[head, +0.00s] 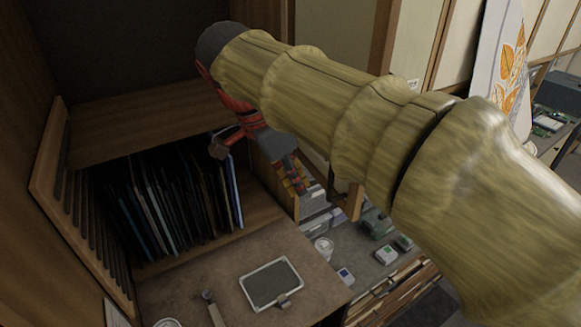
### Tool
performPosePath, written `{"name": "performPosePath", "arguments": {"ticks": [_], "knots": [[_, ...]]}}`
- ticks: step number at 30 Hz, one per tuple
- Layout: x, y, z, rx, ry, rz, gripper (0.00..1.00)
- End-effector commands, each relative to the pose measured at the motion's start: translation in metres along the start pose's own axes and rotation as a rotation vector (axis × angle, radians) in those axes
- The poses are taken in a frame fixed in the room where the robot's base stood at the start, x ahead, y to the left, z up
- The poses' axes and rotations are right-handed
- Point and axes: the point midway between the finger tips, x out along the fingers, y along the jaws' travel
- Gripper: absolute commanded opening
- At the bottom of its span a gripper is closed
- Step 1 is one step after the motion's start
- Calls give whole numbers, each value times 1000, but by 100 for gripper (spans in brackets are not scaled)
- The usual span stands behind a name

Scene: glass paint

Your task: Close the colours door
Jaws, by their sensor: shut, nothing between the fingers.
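A slatted wooden panel (46,185) stands at the left side of an open cabinet compartment. It looks like a door swung open, but I cannot tell for sure that it is the colours door. The compartment holds several thin upright glass sheets (150,205) in dark tones, with bluish ones at the right end. My gripper (300,188) is shut and empty. It hangs to the right of the compartment opening, apart from the slatted panel. My arm crosses from the right and hides part of the area behind it.
A wooden shelf (140,120) lies above the sheets. The worktop (215,285) in front holds a framed grey plate (270,284) and a small tool (212,308). Jars and small boxes (386,255) crowd the surface at right. A white panel with orange leaves (505,65) stands at back right.

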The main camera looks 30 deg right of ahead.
Motion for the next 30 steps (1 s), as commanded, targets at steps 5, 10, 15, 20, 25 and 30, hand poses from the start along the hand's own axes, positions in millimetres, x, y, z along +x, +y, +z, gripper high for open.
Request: {"name": "performPosePath", "arguments": {"ticks": [5,10,15,20,25,30], "knots": [[35,1,-1,1,0,3,0],[43,1,-22,3,0,1,0],[49,0,-34,1,-1,0,0],[51,0,-37,0,-1,0,0],[51,0,-37,-1,-1,0,0],[51,0,-38,-3,-1,-1,0]]}}
